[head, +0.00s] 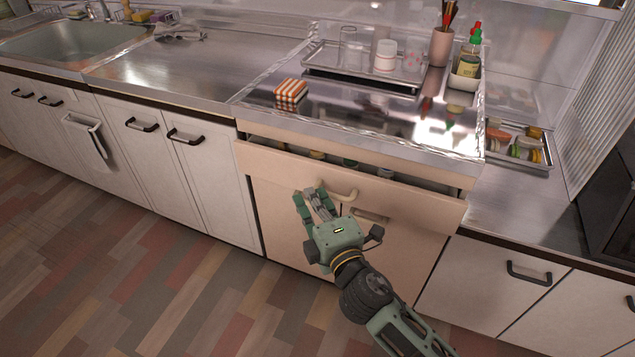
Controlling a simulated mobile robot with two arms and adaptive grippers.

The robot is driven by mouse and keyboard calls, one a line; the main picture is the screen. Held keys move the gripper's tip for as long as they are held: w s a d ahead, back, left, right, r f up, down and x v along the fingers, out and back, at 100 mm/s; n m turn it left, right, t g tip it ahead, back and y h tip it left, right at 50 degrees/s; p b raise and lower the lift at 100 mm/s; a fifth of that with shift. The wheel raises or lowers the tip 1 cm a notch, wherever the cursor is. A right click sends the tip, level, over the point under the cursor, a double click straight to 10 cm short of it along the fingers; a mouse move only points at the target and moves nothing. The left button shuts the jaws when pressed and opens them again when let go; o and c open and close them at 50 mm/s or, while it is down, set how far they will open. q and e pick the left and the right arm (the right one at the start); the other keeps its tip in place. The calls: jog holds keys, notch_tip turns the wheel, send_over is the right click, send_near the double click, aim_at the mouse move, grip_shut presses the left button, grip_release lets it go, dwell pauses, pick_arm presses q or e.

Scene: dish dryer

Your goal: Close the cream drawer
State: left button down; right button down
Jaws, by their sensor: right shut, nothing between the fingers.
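The cream drawer (418,210) is in the cabinet under the raised steel counter, at the centre of the head view. It stands partly pulled out, with a dark gap above its front and several small items showing inside. Its pale curved handle (347,194) is on the middle of the front. My right gripper (309,194) is shut and empty, just left of the handle and in front of the drawer front. I cannot tell whether its fingers touch the drawer. My left gripper is not in view.
An orange-striped block (291,93) and a tray (362,80) with jars stand on the counter above. Cream doors with a handle (370,215) lie below the drawer. The wooden floor (150,270) at left is clear.

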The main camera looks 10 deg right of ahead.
aim_at(328, 170)
jog(key=w, duration=0.2)
jog(key=w+d, duration=0.1)
jog(key=shift+w+d, duration=0.2)
jog(key=shift+w, duration=0.15)
jog(key=shift+w+d, duration=0.3)
jog(key=shift+w, duration=0.1)
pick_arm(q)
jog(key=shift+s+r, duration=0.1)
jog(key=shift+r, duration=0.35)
